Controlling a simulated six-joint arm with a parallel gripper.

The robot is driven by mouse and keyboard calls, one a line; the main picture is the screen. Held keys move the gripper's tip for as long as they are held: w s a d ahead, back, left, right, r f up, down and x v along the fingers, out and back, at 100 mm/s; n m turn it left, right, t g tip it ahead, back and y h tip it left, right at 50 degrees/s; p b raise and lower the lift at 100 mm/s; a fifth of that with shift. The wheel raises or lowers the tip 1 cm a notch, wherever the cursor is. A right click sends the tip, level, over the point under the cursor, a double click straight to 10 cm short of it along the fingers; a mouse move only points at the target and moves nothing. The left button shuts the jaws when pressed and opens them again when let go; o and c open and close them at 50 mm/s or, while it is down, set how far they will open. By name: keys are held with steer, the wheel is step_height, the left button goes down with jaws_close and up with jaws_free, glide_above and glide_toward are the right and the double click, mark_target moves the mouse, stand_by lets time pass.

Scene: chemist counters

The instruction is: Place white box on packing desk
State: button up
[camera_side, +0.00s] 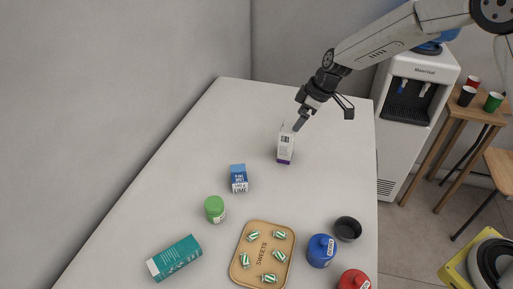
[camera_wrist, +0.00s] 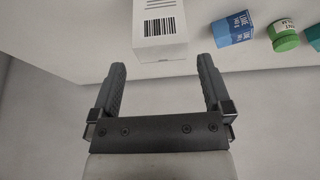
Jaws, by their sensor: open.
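The white box (camera_side: 285,150), with a purple band at its base, stands upright on the white desk (camera_side: 216,150) near the far end. In the wrist view the white box (camera_wrist: 158,28) shows a barcode on the face towards me, just beyond the fingertips. My gripper (camera_side: 302,120) is at the upper part of the box in the side view, one finger overlapping its top. In the wrist view my gripper (camera_wrist: 160,75) is open, with a finger to either side of the box's line and the box not clasped. Whether a finger touches it I cannot tell.
A blue carton (camera_side: 239,178), green-capped jar (camera_side: 214,209) and teal box (camera_side: 174,258) stand or lie nearer. A sweets tray (camera_side: 262,251), blue jar (camera_side: 321,250), black bowl (camera_side: 347,229) and red jar (camera_side: 354,280) are at the front. A water dispenser (camera_side: 416,90) stands beyond the right edge.

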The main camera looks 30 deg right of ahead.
steer(key=shift+v, duration=2.1)
steer(key=shift+s, duration=0.1)
steer(key=s+d+f+m+h, duration=0.1)
steer(key=s+m, duration=0.3)
steer(key=s, duration=0.8)
steer(key=s+d+f+m+h, duration=0.2)
steer(key=s+m, duration=0.3)
steer(key=s, duration=0.7)
steer(key=shift+s+d+g, duration=0.2)
steer(key=shift+d+g, duration=0.1)
steer(key=shift+d, duration=0.35)
